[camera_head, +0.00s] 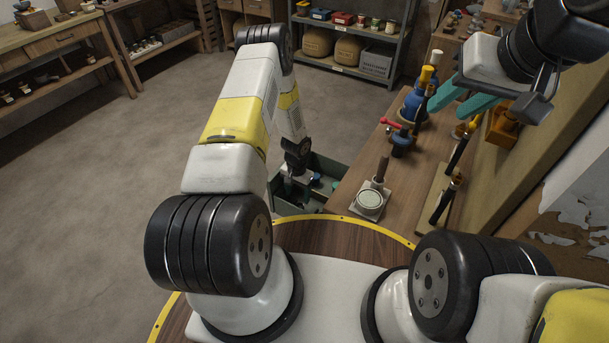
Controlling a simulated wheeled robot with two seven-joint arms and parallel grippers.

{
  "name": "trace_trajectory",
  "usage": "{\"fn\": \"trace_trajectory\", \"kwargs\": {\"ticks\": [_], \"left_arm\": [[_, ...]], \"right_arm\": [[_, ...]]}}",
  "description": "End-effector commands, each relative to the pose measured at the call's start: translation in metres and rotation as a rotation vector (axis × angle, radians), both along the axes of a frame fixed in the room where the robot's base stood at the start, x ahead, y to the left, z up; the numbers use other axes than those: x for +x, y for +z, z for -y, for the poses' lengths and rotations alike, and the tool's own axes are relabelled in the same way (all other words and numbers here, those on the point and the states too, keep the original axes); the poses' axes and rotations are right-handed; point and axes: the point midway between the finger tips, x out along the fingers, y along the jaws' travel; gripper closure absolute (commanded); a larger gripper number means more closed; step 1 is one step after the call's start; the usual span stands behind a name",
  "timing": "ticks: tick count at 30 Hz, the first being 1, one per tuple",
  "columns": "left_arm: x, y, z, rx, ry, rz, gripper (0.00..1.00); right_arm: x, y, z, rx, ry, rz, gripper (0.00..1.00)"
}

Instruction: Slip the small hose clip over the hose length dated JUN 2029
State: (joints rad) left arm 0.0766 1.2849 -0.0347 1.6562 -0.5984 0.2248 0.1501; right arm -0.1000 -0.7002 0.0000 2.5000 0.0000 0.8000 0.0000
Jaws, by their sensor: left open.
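Several dark upright hose-like lengths stand along the right side of the wooden bench, among them one near the middle (456,156) and one nearer me (443,203). No date is readable, so I cannot tell which is JUN 2029. I cannot make out the small hose clip. My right gripper (445,111) has two teal fingers apart and empty, above the bench's far part. My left gripper (300,183) points down at the dark green bin left of the bench; its fingers are small and partly hidden against the bin.
The green bin (325,166) stands beside the bench (408,183). Shelves (345,70) stand behind. The floor at left is clear.

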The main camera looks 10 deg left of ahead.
Motion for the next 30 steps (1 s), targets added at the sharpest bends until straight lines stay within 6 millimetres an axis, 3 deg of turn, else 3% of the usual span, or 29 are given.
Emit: {"fn": "trace_trajectory", "kwargs": {"ticks": [9, 18, 28, 30], "left_arm": [[-0.002, -0.044, 0.004, 0.0, 0.002, -0.001, 0.35], [-0.002, -0.049, 0.004, 0.0, 0.001, 0.0, 0.35], [-0.002, -0.049, 0.004, 0.0, 0.001, 0.0, 0.98], [-0.002, -0.049, 0.004, 0.0, 0.001, 0.0, 1.0]], "right_arm": [[0.0, 0.0, 0.0, 0.0, 0.0, 0.0, 0.64], [0.0, 0.0, 0.0, 0.0, 0.0, 0.0, 0.64], [0.0, 0.0, 0.0, 0.0, 0.0, 0.0, 0.64], [0.0, 0.0, 0.0, 0.0, 0.0, 0.0, 0.64]]}}
